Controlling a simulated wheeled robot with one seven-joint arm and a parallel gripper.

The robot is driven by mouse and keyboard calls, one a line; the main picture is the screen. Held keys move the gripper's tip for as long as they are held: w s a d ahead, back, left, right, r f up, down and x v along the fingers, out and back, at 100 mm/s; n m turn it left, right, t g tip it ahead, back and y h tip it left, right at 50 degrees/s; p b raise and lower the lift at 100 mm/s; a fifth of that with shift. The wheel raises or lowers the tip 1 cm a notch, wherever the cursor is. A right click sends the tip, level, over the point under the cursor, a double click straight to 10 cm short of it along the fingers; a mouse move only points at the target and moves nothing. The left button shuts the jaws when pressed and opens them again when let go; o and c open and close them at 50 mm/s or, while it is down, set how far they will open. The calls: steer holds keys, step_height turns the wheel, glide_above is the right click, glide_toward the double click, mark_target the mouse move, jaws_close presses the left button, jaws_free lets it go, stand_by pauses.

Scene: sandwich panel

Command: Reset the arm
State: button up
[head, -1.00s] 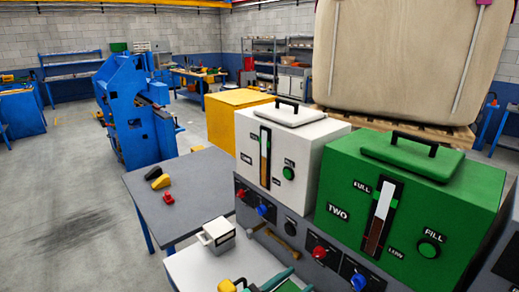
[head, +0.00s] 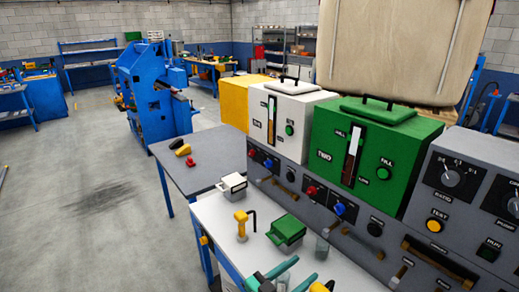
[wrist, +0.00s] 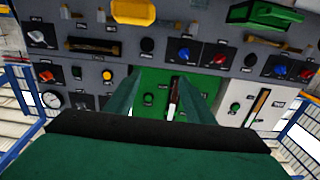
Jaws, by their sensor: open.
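My gripper (head: 306,268) shows in part at the bottom of the head view, with teal fingers above the white table (head: 203,220). The rest of my arm is mostly out of frame there. In the wrist view my gripper (wrist: 160,97) has its two fingers apart with nothing held between them. Beyond them is the grey control panel (wrist: 85,75) with the green tank (wrist: 150,80), seen upside down. The fingers appear apart from the panel; the distance is hard to tell.
A white box (head: 232,184), a yellow tool (head: 241,224) and a green box (head: 287,232) stand on the white table close to my gripper. The panel (head: 400,222) with knobs and handles borders the right. Open floor (head: 80,220) lies left.

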steer(key=s+a+f+n+t+y, duration=0.1)
steer(key=s+a+f+n+y, duration=0.35)
steer(key=s+f, duration=0.45)
steer(key=s+a+f+n+t+y, duration=0.25)
steer(key=s+f+n+y, duration=0.35)
steer(key=f, duration=0.4)
steer(key=s+a+y, duration=0.3)
steer(key=s+a, duration=0.1)
steer(key=s, duration=1)
steer(key=s+r, duration=0.8)
steer(key=s, duration=0.2)
steer(key=shift+s+r+t+y, duration=0.25)
steer(key=shift+t+y, duration=0.1)
steer(key=shift+t, duration=0.1)
steer(key=shift+a, duration=0.1)
stand_by(0.4)
